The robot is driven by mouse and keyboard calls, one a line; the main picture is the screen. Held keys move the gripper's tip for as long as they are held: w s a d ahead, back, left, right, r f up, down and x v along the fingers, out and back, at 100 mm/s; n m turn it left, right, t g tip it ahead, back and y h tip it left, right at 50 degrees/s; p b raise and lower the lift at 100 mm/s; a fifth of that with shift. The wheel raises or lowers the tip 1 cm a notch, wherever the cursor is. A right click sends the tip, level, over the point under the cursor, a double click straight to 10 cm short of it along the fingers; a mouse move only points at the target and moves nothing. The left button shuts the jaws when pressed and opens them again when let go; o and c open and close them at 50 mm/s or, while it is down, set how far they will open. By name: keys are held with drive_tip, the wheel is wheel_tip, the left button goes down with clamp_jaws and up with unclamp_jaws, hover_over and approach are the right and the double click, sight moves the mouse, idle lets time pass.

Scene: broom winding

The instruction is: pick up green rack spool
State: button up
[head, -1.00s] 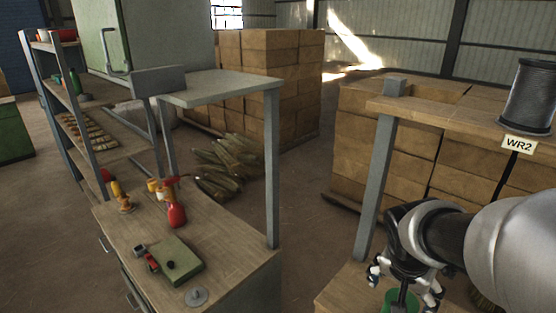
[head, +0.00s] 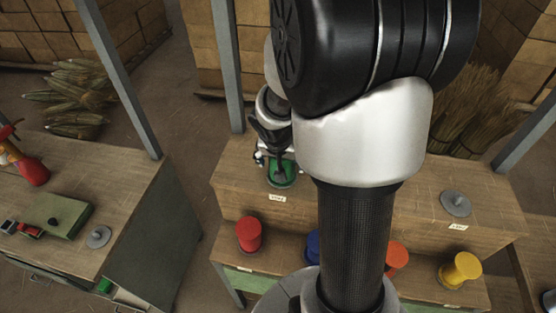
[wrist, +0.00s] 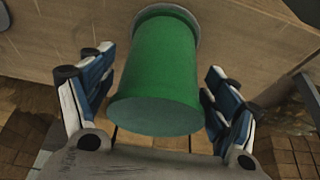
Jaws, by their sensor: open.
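The green spool (wrist: 155,75) fills the middle of the wrist view, with a pale flange at its far end against the wooden board. It also shows in the head view (head: 284,174), partly covered by my gripper, on the raised wooden shelf (head: 235,190) behind a white label. My gripper (head: 277,158) is over the spool, its fingers spread. In the wrist view the blue and white fingers stand on either side of the spool, apart from it as far as I can see.
A red spool (head: 249,235), a blue one (head: 313,246), an orange one (head: 397,254) and a yellow one (head: 460,269) stand on the lower level. A grey spool holder (head: 455,204) is at right. Grey posts (head: 227,65) rise nearby. A workbench (head: 110,160) stands at left.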

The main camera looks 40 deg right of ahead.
drive_tip(key=shift+w+d+f, duration=0.1)
drive_tip(key=shift+f, duration=0.25)
drive_tip(key=shift+c, duration=0.2)
drive_tip(key=c, duration=1.2)
drive_tip(key=shift+c, duration=0.4)
drive_tip(key=shift+r, duration=0.15)
